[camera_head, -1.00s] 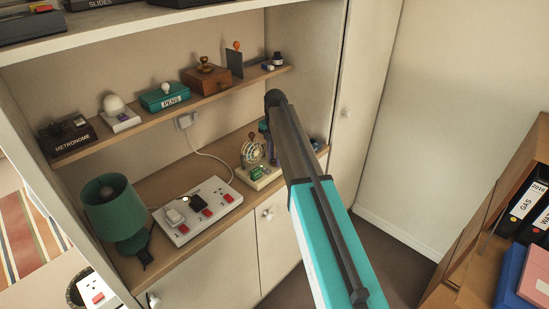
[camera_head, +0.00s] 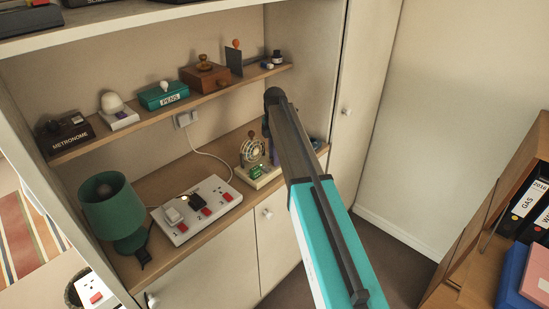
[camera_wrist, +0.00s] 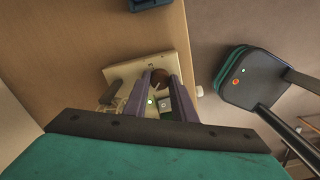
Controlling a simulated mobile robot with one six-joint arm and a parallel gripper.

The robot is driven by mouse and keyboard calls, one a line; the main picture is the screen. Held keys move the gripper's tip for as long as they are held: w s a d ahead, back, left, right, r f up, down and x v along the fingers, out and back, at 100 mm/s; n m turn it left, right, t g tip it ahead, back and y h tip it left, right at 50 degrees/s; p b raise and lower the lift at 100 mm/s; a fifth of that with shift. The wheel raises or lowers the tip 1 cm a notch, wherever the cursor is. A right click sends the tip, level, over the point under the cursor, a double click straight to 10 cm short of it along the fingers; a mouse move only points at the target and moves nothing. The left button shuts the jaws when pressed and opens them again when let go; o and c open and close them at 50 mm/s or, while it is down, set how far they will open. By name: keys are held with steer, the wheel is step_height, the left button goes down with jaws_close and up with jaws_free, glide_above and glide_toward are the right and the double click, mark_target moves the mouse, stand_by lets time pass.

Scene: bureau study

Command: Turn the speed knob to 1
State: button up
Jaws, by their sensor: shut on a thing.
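A small machine with a cream base (camera_head: 266,178), a pale spoked wheel (camera_head: 252,151) and a green part (camera_head: 257,170) stands at the right end of the lower shelf. A round brown knob (camera_wrist: 160,77) shows above its base in the wrist view. My gripper (camera_wrist: 160,80) has its two purple fingers on either side of this knob and is shut on it. In the head view my arm hides most of the gripper and part of the machine.
A white socket strip (camera_head: 221,189) and a green lamp (camera_head: 110,207) stand left of the machine. The upper shelf above holds a wooden box (camera_head: 205,78), a pens box (camera_head: 164,96) and a metronome box (camera_head: 67,136). The cabinet's side wall is close on the right.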

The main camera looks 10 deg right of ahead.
steer(key=shift+m+b, duration=0.35)
steer(key=shift+m, duration=1.85)
steer(key=o, duration=1.1)
steer(key=shift+r, duration=0.15)
steer(key=shift+r+b, duration=1.85)
steer(key=shift+r, duration=4.95)
